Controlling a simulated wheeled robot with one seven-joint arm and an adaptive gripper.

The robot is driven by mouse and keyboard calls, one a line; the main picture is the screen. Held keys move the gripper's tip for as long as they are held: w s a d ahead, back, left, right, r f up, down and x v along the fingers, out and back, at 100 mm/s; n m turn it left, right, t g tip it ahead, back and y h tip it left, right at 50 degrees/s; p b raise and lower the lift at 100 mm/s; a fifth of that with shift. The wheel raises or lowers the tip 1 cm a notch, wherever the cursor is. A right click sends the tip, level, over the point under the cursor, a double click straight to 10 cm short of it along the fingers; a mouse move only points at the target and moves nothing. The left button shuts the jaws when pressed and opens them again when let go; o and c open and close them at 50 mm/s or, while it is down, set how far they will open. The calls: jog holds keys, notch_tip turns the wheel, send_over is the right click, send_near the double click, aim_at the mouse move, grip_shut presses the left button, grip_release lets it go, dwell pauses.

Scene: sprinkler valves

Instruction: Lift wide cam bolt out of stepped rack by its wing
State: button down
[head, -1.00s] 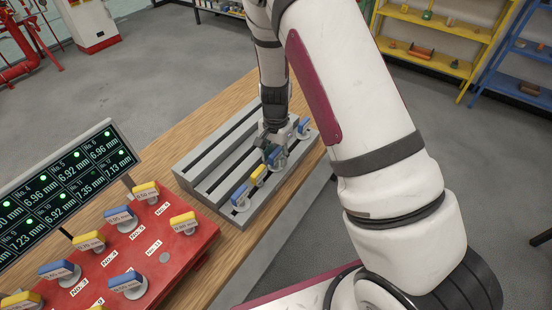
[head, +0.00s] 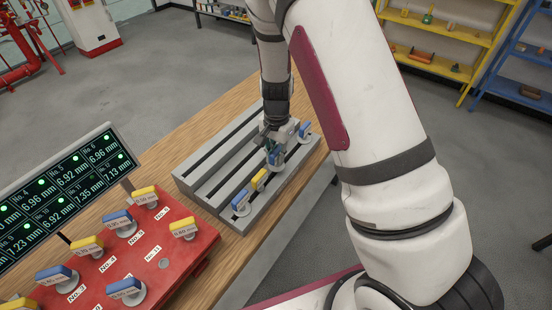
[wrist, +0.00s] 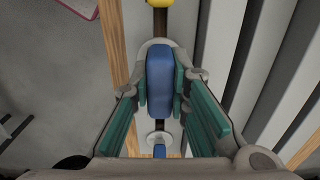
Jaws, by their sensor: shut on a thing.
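The stepped rack (head: 186,180) is grey metal with long dark slots and sits on the wooden table. My gripper (head: 273,143) is over its front step, pointing down. In the wrist view its teal-padded fingers (wrist: 160,90) are shut on the two sides of a blue wing (wrist: 160,75). This blue-winged bolt also shows in the head view (head: 274,157), partly hidden by the fingers. Its pale round flange shows under the wing. Whether the flange is clear of the rack I cannot tell.
On the same step stand a yellow-winged bolt (head: 258,180) and a blue one (head: 241,203) nearer me, and another blue one (head: 304,130) beyond my gripper. A red panel (head: 165,262) with several labelled bolts and a display (head: 60,200) are at left.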

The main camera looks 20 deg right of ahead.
jog(key=shift+w+r, duration=0.1)
jog(key=shift+r, duration=0.65)
jog(key=s+d+r, duration=0.1)
jog(key=s, duration=1.5)
jog(key=shift+d+r+b, duration=0.2)
jog(key=shift+d+b, duration=0.2)
jog(key=shift+b, duration=0.05)
jog(key=shift+s, duration=0.1)
notch_tip(320, 180, up, 6)
jog(key=p, duration=0.5)
